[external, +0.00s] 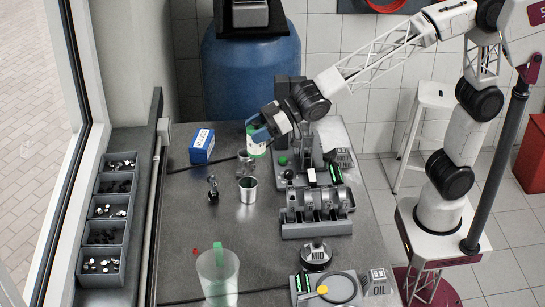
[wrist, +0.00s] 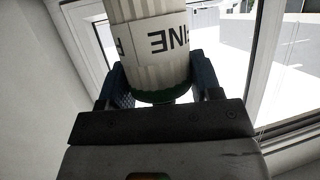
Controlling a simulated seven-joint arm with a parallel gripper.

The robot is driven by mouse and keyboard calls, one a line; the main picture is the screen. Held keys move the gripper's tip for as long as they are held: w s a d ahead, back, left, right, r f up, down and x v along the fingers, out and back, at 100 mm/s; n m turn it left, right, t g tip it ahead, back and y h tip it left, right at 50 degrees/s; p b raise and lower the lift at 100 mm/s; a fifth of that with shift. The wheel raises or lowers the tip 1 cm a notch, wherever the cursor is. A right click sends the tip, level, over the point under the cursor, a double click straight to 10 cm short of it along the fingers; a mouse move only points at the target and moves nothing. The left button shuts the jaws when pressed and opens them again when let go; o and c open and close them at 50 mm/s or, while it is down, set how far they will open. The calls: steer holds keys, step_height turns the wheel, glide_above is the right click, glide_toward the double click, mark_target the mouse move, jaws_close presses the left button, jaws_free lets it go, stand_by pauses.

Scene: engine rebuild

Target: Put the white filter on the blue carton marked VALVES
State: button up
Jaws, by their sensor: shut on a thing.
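The white filter (external: 256,149) is a ribbed white cylinder with a green end. In the wrist view the filter (wrist: 152,45) fills the space between the blue finger pads, with a label reading "INE" upside down. My gripper (external: 259,134) is shut on it at its green end, at the far part of the bench. The blue carton (external: 202,146) with a white label stands to the left of the filter, apart from it. The carton's lettering is too small to read, and its top looks bare. Whether the filter touches the bench is unclear.
A metal cup (external: 247,189) and a small dark part (external: 213,190) stand in front of the carton. A grey engine block (external: 316,210) is at right. A clear beaker (external: 217,277) stands in front. Bins (external: 106,212) line the left wall.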

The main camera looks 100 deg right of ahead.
steer(key=w+d+f+m+h, duration=0.25)
steer(key=w+d, duration=0.35)
steer(key=d, duration=0.6)
steer(key=w+d+f+m+h, duration=0.1)
steer(key=w+d+m+h, duration=0.15)
steer(key=w+d, duration=0.65)
steer(key=w+d+f+m+h, duration=0.2)
steer(key=w+d+h, duration=0.15)
steer(key=d, duration=1.25)
steer(key=shift+w+a+f, duration=0.1)
steer(key=shift+a+f, duration=0.05)
steer(key=shift+f, duration=0.95)
steer(key=shift+a+f, duration=0.1)
steer(key=shift+f, duration=1)
step_height(320, 180, down, 6)
steer(key=shift+f, duration=0.2)
steer(key=shift+f, duration=1.8)
steer(key=shift+f, duration=0.15)
steer(key=o, duration=1)
